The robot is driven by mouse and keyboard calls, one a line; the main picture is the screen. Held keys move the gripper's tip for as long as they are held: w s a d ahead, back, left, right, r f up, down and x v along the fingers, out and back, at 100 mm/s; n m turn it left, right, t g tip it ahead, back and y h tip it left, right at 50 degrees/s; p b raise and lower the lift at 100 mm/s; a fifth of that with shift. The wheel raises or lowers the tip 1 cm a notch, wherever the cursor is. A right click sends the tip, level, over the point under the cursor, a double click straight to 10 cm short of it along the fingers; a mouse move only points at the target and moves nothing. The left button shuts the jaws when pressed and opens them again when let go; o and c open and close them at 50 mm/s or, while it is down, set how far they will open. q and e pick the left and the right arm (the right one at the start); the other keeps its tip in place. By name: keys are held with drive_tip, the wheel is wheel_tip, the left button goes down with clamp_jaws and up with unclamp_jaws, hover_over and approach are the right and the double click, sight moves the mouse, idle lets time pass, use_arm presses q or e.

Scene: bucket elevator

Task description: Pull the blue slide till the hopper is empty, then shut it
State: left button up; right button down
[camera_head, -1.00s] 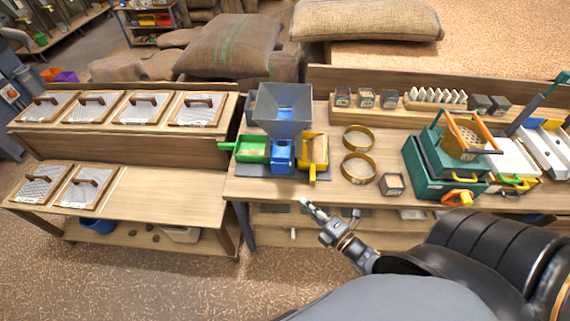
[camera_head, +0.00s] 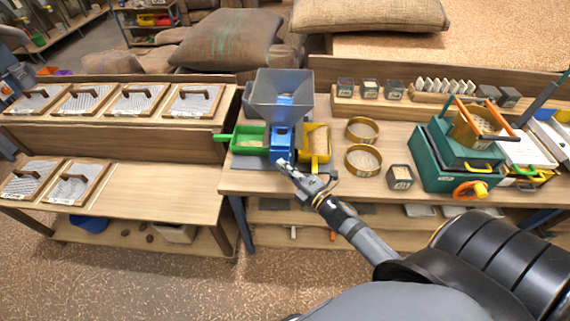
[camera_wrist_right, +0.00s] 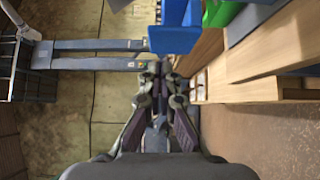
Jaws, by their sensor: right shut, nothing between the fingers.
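A grey hopper (camera_head: 284,90) stands on the bench in the head view, with a blue part (camera_head: 283,143) below it. A green tray (camera_head: 247,140) is on its left and a yellow tray (camera_head: 317,146) on its right. Blue shows inside the hopper; whether any contents remain is unclear. My right gripper (camera_head: 284,166) is shut and empty, just in front of the blue part's lower end. In the right wrist view, the shut fingertips (camera_wrist_right: 156,69) are just below a blue plate (camera_wrist_right: 173,39), apparently the slide; contact cannot be told. My left gripper is not in view.
Two brass rings (camera_head: 363,159) and a small dark box (camera_head: 400,177) lie right of the hopper. A green machine (camera_head: 440,163) with an orange frame stands farther right.

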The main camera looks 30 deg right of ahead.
drive_tip(key=shift+w+d+f, duration=0.1)
drive_tip(key=shift+w+d, duration=0.5)
drive_tip(key=shift+w, duration=0.3)
drive_tip(key=shift+s+a, duration=0.1)
drive_tip(key=w+d, duration=0.2)
drive_tip(key=w, duration=0.1)
drive_tip(key=w+d+p, duration=0.1)
drive_tip(key=shift+w, duration=0.25)
drive_tip(key=shift+s+a+r, duration=0.1)
drive_tip(key=shift+a+r, duration=0.1)
